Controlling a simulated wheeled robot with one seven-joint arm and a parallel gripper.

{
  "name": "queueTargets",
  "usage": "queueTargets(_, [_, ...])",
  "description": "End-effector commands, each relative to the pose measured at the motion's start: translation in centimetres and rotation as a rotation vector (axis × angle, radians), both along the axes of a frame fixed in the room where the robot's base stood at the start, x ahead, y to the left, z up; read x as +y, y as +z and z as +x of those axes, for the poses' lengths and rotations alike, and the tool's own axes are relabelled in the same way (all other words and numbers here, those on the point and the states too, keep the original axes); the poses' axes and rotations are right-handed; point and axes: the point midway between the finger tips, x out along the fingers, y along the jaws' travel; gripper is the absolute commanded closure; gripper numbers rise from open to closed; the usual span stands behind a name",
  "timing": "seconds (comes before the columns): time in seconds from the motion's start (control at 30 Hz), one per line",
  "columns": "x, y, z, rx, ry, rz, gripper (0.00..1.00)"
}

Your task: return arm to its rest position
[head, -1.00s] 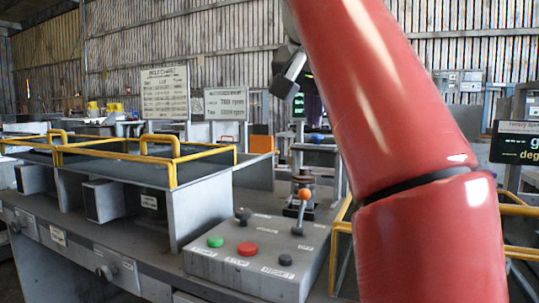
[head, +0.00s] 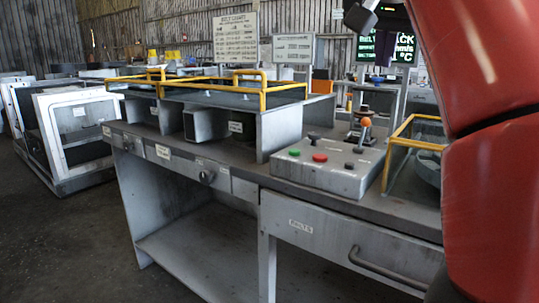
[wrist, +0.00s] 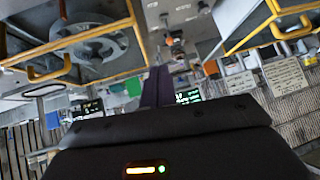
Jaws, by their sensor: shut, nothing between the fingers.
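My red arm (head: 490,70) fills the right edge of the head view and hides part of the bench there. My gripper (head: 384,48) is raised at the upper right, in front of a dark screen with green text. In the wrist view its dark, purplish fingers (wrist: 157,88) are together, with nothing between them. It is held clear of the bench, and no thing is seen touching it.
A grey workbench (head: 330,240) has a control box (head: 330,165) with coloured buttons and an orange-knobbed lever. Yellow-railed bins (head: 280,92) stand on it. A white-framed unit (head: 75,135) stands at left. Open floor (head: 70,240) lies in front.

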Motion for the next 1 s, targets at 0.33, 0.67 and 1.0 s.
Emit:
queueTargets(0.33, [-0.4,-2.4,-0.1,0.048,0.061,-0.026,1.00])
queueTargets(0.67, [-0.6,-8.2,-1.3,0.122,0.177,-0.059,1.00])
queueTargets(1.0, [0.2,-23.3,-6.7,0.230,0.365,-0.074,1.00])
